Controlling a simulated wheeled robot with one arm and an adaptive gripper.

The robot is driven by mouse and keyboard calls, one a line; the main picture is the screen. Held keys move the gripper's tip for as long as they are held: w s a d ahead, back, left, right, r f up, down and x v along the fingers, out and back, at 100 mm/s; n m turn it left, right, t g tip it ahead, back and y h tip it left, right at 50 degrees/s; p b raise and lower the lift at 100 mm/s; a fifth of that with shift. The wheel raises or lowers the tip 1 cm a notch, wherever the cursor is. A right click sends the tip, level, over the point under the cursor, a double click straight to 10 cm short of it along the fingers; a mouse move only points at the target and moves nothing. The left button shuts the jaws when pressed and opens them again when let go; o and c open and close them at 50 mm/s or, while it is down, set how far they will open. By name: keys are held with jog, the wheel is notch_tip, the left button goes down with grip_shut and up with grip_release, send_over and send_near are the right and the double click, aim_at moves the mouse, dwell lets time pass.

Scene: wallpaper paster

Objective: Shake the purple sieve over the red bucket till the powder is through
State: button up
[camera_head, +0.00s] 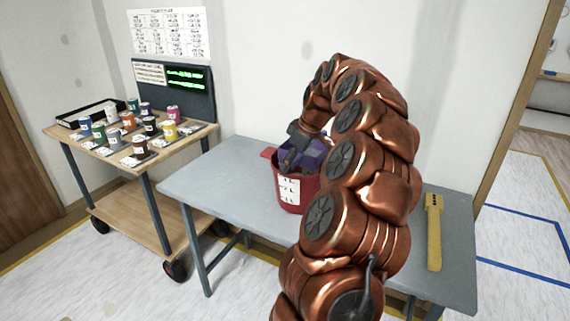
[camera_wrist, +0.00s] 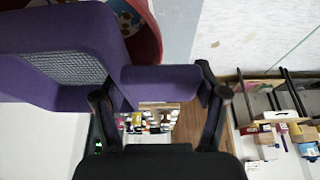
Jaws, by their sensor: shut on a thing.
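The red bucket (camera_head: 309,187) stands on the grey table and has a white label on its front. The purple sieve (camera_head: 313,154) is at the bucket's mouth, partly hidden by my arm. In the wrist view, the sieve (camera_wrist: 60,30) shows its grey mesh at upper left. The bucket's red rim (camera_wrist: 151,42) shows behind it. My gripper (camera_wrist: 158,92) is shut on the sieve's purple handle. My gripper also shows over the bucket (camera_head: 297,148) in the head view.
The grey table (camera_head: 225,175) has free room left of the bucket. A yellow tool with a slotted end (camera_head: 434,240) lies at its right. A wooden cart (camera_head: 165,158) at left holds several coloured cans and a black tray (camera_head: 90,113). The wall is close behind.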

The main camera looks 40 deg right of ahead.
jog(key=shift+s+d, duration=0.2)
jog(key=shift+s, duration=0.15)
jog(key=shift+w+a, duration=1.15)
jog(key=shift+w, duration=0.5)
jog(key=shift+s+d+b, duration=0.4)
jog(key=shift+s+d, duration=0.2)
jog(key=shift+s, duration=0.25)
jog(key=shift+s+d+b, duration=0.35)
jog(key=shift+s+d, duration=0.25)
jog(key=shift+s, duration=0.2)
jog(key=shift+w+a, duration=1.2)
jog(key=shift+w, duration=0.4)
jog(key=shift+s+d+b, duration=0.25)
jog(key=shift+s+d, duration=0.35)
jog(key=shift+s, duration=0.2)
jog(key=shift+s+d+b, duration=0.25)
jog(key=shift+s+d, duration=0.35)
jog(key=shift+s, duration=0.2)
jog(key=shift+w+a, duration=1.2)
jog(key=shift+w, duration=0.45)
jog(key=shift+s+d+b, duration=0.2)
jog(key=shift+s+d, duration=0.4)
jog(key=shift+s, duration=0.25)
jog(key=shift+s+d+b, duration=0.15)
jog(key=shift+s+d, duration=0.4)
jog(key=shift+s, duration=0.25)
jog(key=w+a, duration=0.2)
jog(key=w, duration=0.1)
jog(key=shift+w+a, duration=0.15)
